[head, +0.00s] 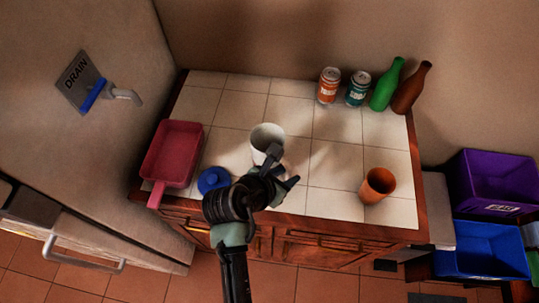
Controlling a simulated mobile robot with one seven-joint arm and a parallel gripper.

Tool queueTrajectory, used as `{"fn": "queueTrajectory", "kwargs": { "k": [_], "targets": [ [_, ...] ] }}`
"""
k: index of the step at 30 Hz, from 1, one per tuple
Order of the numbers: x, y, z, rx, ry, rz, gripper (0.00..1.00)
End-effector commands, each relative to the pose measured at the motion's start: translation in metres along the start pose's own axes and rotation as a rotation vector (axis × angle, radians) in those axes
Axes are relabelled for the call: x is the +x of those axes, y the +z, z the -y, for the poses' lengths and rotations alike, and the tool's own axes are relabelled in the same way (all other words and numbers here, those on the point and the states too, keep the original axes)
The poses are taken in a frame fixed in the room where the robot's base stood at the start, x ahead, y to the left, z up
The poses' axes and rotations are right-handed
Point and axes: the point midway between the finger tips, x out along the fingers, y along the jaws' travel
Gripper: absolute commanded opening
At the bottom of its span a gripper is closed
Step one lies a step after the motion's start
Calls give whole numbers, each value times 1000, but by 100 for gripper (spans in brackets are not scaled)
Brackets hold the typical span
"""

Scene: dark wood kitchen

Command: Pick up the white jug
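The white jug (266,138) stands on the white tiled counter (335,160), near its middle. Its mouth faces up and its lower front is partly hidden by my gripper. My gripper (285,168) is over the counter at the near side of the jug, with its dark fingers close to the jug's front. Whether the fingers touch the jug cannot be told from this one view. One finger points up toward the jug and another points right, with a gap between them, so the gripper looks open.
A red pan (172,153) and a blue lid-like object (213,180) lie left. An orange cup (377,186) stands right. Two cans (329,86), a green bottle (386,85) and a brown bottle (411,88) stand at the back right. Purple (495,180) and blue (482,250) bins are beyond the counter.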

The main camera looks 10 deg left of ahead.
Motion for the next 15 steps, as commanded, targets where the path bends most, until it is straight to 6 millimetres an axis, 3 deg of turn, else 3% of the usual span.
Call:
{"fn": "queueTrajectory", "kwargs": {
  "k": [9,15],
  "targets": [
    [38,-2,-2,2,-2,-1,32],
    [48,-2,-3,1,1,-1,32]
  ]
}}
